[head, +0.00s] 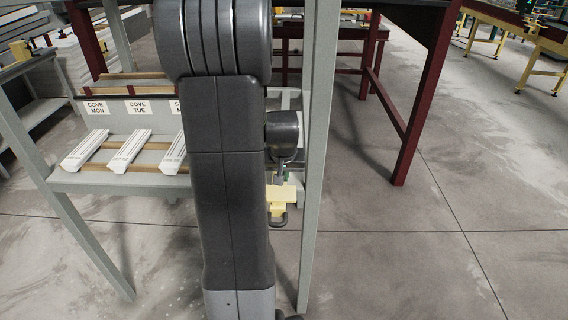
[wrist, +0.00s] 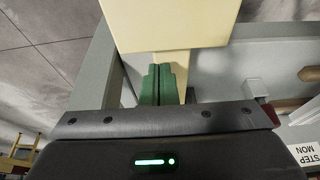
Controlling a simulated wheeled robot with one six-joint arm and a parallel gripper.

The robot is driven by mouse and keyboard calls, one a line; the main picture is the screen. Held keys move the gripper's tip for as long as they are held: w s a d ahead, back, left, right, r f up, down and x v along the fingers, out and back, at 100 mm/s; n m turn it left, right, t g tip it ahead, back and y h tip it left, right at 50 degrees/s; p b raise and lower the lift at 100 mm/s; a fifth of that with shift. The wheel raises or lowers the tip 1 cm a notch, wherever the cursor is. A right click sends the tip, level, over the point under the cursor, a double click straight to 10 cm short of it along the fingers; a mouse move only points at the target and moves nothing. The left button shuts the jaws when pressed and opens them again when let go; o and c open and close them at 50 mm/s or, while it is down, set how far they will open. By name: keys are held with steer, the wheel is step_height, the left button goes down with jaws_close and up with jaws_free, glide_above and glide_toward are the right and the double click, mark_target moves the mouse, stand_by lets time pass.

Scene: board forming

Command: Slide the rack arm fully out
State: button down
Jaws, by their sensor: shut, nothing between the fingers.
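A pale yellow piece, which looks like the end of the rack arm, (head: 282,197) shows in the head view just right of my own arm, by the grey rack post (head: 318,130). A dark loop hangs at its lower end. In the wrist view a broad yellow block (wrist: 175,25) fills the top middle, with a narrower yellow strip under it. My gripper (wrist: 158,70) has green fingers shut together, empty, close to the yellow block. I cannot tell whether they touch it. In the head view my arm hides part of the rack and most of the gripper.
The grey rack shelf (head: 65,182) holds several white strips (head: 128,150) under labels "COVE MON" and "COVE TUE". Rack posts stand on both sides of my arm. A dark red table frame (head: 425,110) stands behind on the right. The floor at front right is clear.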

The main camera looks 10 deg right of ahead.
mark_target(283, 188)
steer(key=shift+s+a, duration=0.25)
steer(key=shift+s, duration=0.5)
steer(key=shift+s+a+f+b, duration=0.1)
steer(key=shift+s+a+b, duration=0.1)
steer(key=shift+s, duration=0.3)
steer(key=shift+s+a+b, duration=0.1)
steer(key=shift+s+b, duration=0.1)
steer(key=shift+s, duration=0.25)
